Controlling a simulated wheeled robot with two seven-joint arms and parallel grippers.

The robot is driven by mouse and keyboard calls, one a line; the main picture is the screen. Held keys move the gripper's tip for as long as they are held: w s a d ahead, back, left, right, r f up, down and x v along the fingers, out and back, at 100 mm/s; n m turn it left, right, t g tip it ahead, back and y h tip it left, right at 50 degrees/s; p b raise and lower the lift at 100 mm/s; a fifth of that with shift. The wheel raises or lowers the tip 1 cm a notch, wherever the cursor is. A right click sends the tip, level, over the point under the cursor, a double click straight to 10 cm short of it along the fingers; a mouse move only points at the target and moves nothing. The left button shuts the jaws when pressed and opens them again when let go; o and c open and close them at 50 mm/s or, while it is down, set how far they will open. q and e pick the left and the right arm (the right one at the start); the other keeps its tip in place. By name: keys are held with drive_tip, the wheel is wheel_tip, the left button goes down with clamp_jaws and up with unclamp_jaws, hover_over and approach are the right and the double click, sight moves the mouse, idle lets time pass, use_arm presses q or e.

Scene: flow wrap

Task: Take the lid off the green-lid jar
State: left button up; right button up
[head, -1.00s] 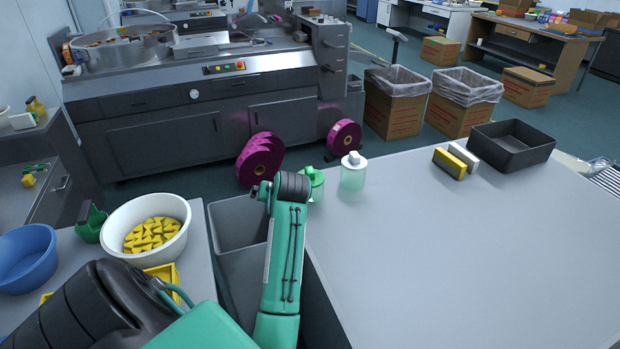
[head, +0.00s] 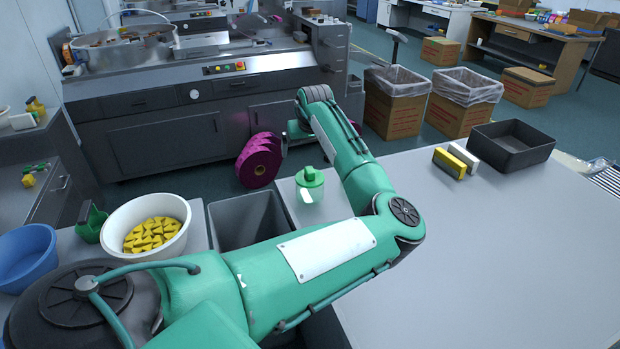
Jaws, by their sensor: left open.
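My left arm reaches in from the left, bends at the right and comes back up behind the jar. My left gripper (head: 290,138) is small and partly hidden at the arm's far end, beyond and above the jar. It is open and apart from the jar. My right gripper is not in view. The white-lid jar is hidden behind my left arm.
A yellow block (head: 449,164) and a white block (head: 463,157) stand beside a black tray (head: 548,148) on the table's far right. A white bowl (head: 178,203) of yellow pieces and a blue bowl (head: 25,262) stand at left.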

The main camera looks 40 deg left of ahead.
use_arm(q)
drive_tip(key=w+d+r, duration=0.1)
drive_tip(key=w, duration=0.1)
drive_tip(key=p, duration=0.1)
hover_over(310, 169)
drive_tip(key=s+d, duration=0.1)
drive_tip(key=shift+h, duration=0.3)
wheel_tip(310, 169, down, 8)
drive_tip(key=shift+r, duration=0.25)
drive_tip(key=shift+f+p, duration=0.5)
drive_tip(key=shift+f, duration=0.05)
drive_tip(key=p+x, duration=0.1)
drive_tip(key=x, duration=0.3)
drive_tip(key=shift+d+f, duration=0.1)
drive_tip(key=shift+f, duration=0.2)
drive_tip(key=c, duration=0.7)
drive_tip(key=shift+c, duration=0.3)
